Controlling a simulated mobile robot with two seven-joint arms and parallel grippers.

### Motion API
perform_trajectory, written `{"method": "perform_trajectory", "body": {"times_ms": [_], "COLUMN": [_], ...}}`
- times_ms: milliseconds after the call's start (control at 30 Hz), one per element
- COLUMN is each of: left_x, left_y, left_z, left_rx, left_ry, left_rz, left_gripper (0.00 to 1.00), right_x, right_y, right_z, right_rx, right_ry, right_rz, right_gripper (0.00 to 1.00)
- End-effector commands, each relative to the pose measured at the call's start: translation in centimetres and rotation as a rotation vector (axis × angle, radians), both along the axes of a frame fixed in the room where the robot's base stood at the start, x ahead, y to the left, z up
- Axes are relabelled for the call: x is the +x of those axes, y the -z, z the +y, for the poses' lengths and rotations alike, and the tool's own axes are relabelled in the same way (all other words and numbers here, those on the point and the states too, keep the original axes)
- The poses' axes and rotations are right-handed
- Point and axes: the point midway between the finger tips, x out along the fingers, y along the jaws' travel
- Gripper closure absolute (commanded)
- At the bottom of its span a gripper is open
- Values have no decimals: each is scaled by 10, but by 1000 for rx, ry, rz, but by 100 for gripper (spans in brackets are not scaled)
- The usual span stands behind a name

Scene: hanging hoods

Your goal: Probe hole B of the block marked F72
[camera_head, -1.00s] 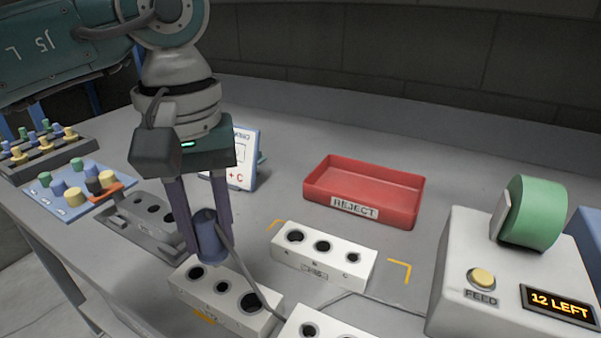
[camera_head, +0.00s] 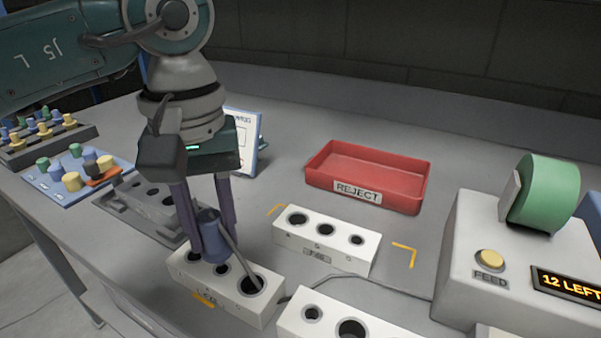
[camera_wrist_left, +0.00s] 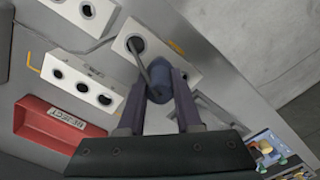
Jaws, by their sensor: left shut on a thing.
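The near block's label is too small to read. A second white block (camera_head: 290,237) has three holes and a blurred label. A third (camera_head: 312,330) is cut off at the bottom edge. I cannot tell which is F72. The wrist view also shows the probe (camera_wrist_left: 159,82).
A red REJECT tray (camera_head: 372,198) stands behind the blocks. A grey feed machine (camera_head: 470,220) with a yellow button is at the right. A grey fixture (camera_head: 150,215), a blue tray of pegs (camera_head: 52,190) and a small white sign (camera_head: 247,135) are at left and behind.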

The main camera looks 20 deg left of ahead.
Motion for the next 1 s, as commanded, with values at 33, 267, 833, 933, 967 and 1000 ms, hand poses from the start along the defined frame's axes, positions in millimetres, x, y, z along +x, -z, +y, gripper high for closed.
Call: {"method": "perform_trajectory", "body": {"times_ms": [33,267,833,933,967,1000], "left_x": [0,0,0,0,0,0], "left_y": [0,0,6,8,8,9], "left_z": [0,0,0,0,0,0], "left_rx": [0,0,-1,-1,-1,-1], "left_ry": [0,0,1,1,1,1], "left_rz": [0,0,-1,-1,-1,-1], "left_gripper": [100,100,100,100,100,100], "right_x": [0,0,0,0,0,0], "right_y": [0,0,7,9,9,10], "right_z": [0,1,1,1,1,1], "right_rx": [1,4,4,4,4,4], "right_ry": [1,2,2,2,2,2], "right_rz": [0,1,1,1,1,1], "right_gripper": [0,0,0,0,0,0]}}
